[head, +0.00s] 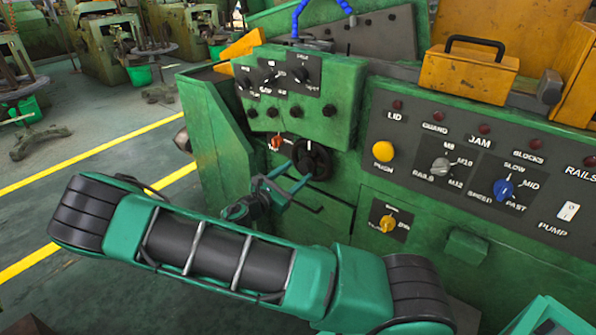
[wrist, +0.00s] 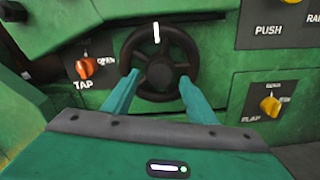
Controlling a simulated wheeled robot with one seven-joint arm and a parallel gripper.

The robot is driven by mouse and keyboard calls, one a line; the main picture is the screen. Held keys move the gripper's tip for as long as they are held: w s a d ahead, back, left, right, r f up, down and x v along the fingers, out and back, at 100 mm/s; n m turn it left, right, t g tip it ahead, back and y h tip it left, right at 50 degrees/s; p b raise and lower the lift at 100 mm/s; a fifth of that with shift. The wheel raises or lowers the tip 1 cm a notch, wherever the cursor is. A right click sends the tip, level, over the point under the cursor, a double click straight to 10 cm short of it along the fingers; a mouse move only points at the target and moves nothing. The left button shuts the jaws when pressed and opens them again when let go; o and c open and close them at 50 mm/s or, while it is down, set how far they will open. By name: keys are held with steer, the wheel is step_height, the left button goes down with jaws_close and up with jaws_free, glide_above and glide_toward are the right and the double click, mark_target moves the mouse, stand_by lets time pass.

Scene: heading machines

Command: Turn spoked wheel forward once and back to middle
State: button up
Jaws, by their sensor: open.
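The spoked wheel (head: 312,160) is a small black handwheel on the green machine front, under the switch box. In the wrist view the wheel (wrist: 160,72) shows nearly whole, with a white mark (wrist: 156,32) at the top of its rim. My gripper (head: 290,186) is open, its two teal fingers pointing at the wheel. In the wrist view my gripper (wrist: 152,90) has one finger at the wheel's lower left and one at its lower right. I cannot tell whether the fingertips touch the rim.
An orange tap knob (wrist: 86,67) sits close left of the wheel, and a yellow flap knob (wrist: 270,106) lower right. A green switch box (head: 300,95) juts out above. A control panel (head: 480,160) with a yellow push button (head: 383,152) is to the right.

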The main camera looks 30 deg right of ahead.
mark_target(302, 168)
steer(key=shift+x, duration=1.75)
